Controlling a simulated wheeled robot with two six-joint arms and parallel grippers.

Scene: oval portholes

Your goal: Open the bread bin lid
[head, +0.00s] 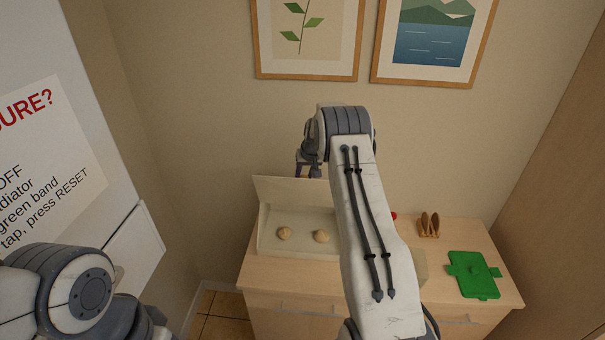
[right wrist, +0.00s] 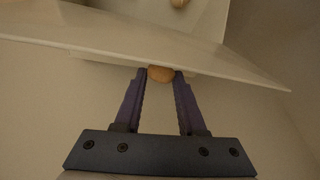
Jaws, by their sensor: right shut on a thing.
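The cream bread bin (head: 268,243) stands on the wooden cabinet, with two bread rolls (head: 285,233) showing inside. Its lid (head: 285,189) stands raised at the back of the bin, and the inside is exposed. My right gripper (head: 309,172) is at the top edge of the lid. In the right wrist view, its two fingers (right wrist: 160,80) are shut on a round wooden knob (right wrist: 160,74) at the lid (right wrist: 215,62). My right arm hides the right part of the bin and lid. Of my left arm only links show at the lower left; its gripper is not visible.
Two framed pictures hang on the wall behind. A white panel with a sign (head: 45,150) stands left.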

